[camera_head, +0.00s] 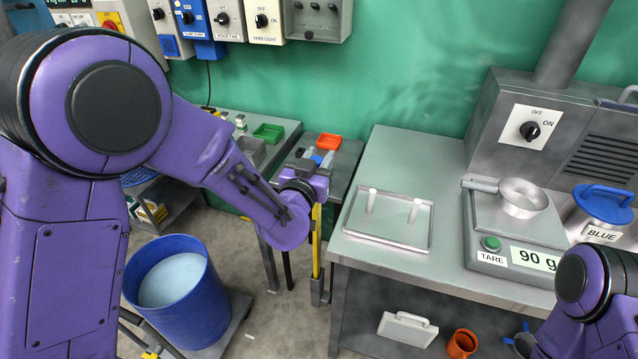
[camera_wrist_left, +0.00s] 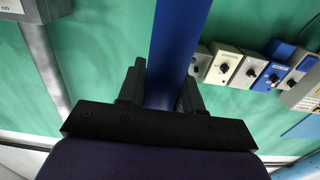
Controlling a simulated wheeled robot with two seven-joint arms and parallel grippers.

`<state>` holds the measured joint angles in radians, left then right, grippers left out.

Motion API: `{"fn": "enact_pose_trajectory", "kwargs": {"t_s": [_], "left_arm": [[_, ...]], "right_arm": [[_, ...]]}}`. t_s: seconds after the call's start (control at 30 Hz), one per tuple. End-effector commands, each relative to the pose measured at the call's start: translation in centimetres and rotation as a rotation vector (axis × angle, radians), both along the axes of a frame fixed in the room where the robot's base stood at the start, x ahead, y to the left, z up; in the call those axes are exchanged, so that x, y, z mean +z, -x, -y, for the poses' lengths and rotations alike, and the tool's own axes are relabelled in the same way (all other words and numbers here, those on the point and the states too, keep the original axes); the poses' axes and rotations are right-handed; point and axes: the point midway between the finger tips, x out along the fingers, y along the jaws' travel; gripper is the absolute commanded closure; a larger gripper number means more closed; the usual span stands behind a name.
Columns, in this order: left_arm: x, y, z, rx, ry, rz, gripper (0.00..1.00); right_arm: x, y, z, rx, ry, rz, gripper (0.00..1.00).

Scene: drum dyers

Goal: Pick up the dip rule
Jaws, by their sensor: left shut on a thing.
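The dip rule (camera_head: 317,243) shows in the head view as a narrow, upright yellow strip with a dark edge, beside the left end of the steel bench. My left gripper (camera_head: 312,182) is at its upper part, partly hidden by my own wrist. In the left wrist view a long blue bar (camera_wrist_left: 178,45), apparently the rule's other face, passes between the two dark fingers of my left gripper (camera_wrist_left: 165,88), which is shut on it. The rule's lower end is close to a small grey bracket (camera_head: 319,292) at the bench side; I cannot tell whether they touch. My right gripper is not visible.
A blue drum (camera_head: 178,290) of pale liquid stands on the floor at left. The steel bench (camera_head: 385,168) carries a tray (camera_head: 388,240) with two white pegs, a scale (camera_head: 515,247) reading 90 g with a pan (camera_head: 522,199), and a blue-lidded pot (camera_head: 603,205).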

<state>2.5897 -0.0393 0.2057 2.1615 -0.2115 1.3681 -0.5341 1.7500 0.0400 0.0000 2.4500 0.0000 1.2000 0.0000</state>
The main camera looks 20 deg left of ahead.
Motion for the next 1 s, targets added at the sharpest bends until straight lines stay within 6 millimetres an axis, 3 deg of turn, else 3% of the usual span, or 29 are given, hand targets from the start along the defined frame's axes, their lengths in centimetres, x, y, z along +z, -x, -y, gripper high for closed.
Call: {"fn": "enact_pose_trajectory", "kwargs": {"t_s": [0.43, 0.57, 0.6, 0.73, 1.0], "left_arm": [[11.4, 0.0, 0.0, 0.0, 0.002, 0.006, 0.92], [14.3, 0.0, 0.0, -0.001, 0.003, 0.004, 0.92], [15.5, 0.0, 0.0, 0.0, 0.005, 0.001, 0.92], [16.7, 0.0, 0.0, 0.0, 0.002, -0.001, 0.92], [16.6, 0.0, 0.0, 0.0, 0.001, -0.001, 0.92]], "right_arm": [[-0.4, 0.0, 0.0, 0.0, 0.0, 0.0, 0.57], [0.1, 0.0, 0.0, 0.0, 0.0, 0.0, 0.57], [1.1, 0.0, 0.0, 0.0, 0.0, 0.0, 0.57], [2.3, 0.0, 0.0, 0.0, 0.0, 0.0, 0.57], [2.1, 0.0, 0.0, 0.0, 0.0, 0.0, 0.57]]}}
